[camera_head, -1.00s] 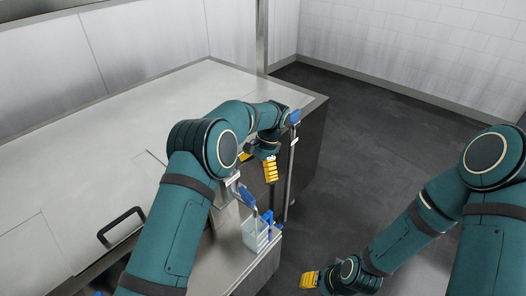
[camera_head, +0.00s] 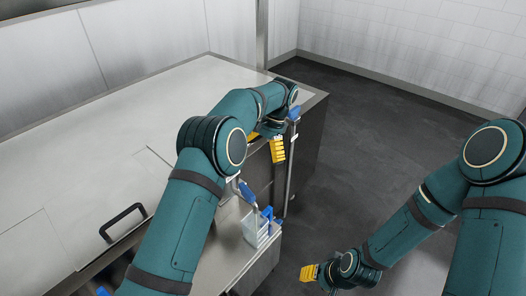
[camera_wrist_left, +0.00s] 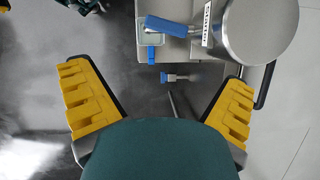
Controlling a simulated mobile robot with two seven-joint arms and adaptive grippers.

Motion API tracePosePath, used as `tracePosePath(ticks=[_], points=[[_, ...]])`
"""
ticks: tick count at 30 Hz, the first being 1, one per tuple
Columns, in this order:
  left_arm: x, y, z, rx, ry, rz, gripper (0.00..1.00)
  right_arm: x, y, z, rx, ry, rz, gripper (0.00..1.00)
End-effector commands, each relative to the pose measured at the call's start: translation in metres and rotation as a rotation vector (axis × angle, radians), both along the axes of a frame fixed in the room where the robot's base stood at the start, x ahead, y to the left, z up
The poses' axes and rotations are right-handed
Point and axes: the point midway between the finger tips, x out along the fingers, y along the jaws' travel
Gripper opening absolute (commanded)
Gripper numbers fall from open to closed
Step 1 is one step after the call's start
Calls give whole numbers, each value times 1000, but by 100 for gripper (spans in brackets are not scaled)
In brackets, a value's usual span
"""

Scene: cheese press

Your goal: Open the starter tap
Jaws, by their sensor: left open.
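A blue lever handle (camera_head: 247,193) stands above a clear container (camera_head: 251,236) at the front corner of the steel unit. Another blue handle (camera_head: 294,113) tops an upright rod farther back. I cannot tell for certain which is the starter tap. My right gripper (camera_head: 310,273) hangs low, finger gap unclear.
A wide steel table top (camera_head: 90,110) fills the left, with a black handle (camera_head: 122,221) near its front. The dark floor (camera_head: 370,150) on the right is clear.

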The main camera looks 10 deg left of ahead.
Motion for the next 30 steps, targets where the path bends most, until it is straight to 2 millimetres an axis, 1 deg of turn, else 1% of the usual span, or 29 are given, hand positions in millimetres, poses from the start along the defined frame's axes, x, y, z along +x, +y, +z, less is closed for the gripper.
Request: tracePosePath(ticks=[17, 20, 23, 30], points=[[0, -1, 4, 0, 0, 0, 100, 0, 0, 0, 0, 0, 0, 47], [1, -1, 13, -1, -2, 1, 100, 0, 0, 0, 0, 0, 0, 47], [1, -1, 29, -1, -2, 1, 100, 0, 0, 0, 0, 0, 0, 47], [1, -1, 74, -1, -3, 1, 100, 0, 0, 0, 0, 0, 0, 47]])
